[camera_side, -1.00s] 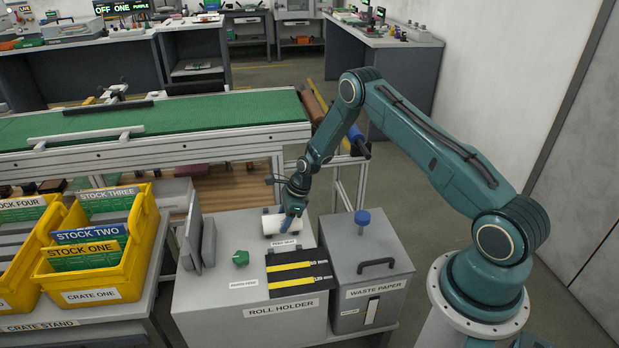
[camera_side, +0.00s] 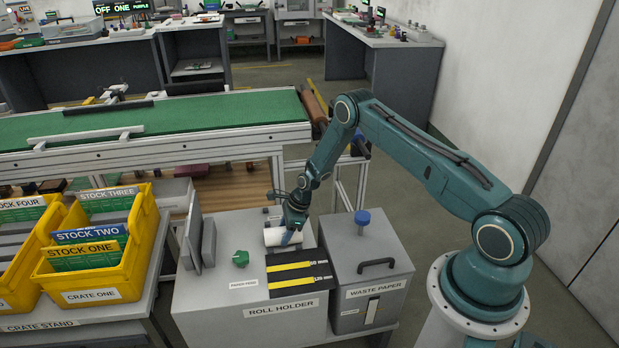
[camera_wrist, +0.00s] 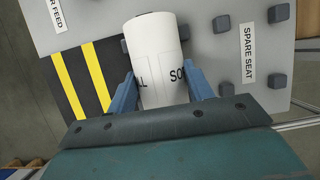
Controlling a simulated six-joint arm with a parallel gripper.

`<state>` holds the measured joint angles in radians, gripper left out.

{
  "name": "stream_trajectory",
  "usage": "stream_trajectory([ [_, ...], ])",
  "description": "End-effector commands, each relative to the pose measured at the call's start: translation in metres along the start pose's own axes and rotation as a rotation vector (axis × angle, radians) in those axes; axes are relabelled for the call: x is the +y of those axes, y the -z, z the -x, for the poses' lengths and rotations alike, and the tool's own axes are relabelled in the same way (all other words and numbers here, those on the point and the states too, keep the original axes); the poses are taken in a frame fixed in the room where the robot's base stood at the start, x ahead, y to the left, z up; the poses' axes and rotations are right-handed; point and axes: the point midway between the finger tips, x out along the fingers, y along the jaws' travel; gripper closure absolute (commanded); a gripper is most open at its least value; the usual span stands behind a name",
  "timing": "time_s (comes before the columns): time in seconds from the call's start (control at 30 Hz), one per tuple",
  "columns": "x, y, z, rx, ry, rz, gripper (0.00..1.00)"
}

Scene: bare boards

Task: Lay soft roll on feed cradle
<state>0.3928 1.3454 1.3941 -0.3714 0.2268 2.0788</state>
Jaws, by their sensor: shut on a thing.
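The soft roll (camera_wrist: 152,45) is a white cylinder with partly hidden letters "SO" and "LL" and a dark end. My gripper (camera_wrist: 158,88) is shut on it, with one blue finger on each side. In the side view the roll (camera_side: 274,237) lies sideways in my gripper (camera_side: 290,237), over the back right of the grey roll holder (camera_side: 225,290). No part is labelled feed cradle; a paper feed label (camera_side: 244,284) is on the holder's front left.
A black pad with yellow stripes (camera_side: 297,275) lies on the holder's top. A green knob (camera_side: 240,258) stands to its left. Small grey blocks (camera_wrist: 278,82) surround the spare seat label (camera_wrist: 249,52). The waste paper bin (camera_side: 385,280) stands right, and grey plates (camera_side: 207,243) stand left.

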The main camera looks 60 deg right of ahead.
Motion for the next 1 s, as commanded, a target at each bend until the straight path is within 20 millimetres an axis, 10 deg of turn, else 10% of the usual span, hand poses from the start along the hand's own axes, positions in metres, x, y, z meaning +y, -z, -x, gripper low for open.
stream_trajectory([
  [0.47,-0.0005,-0.0004,0.0000,-0.001,0.001,0.001,0.78],
  [0.5,-0.0005,-0.0004,0.0000,-0.001,0.001,0.001,0.45],
  [0.6,-0.0005,-0.0003,0.0000,-0.001,0.001,0.001,0.25],
  [1.0,0.0001,0.0003,0.0010,0.000,0.000,0.000,0.23],
])
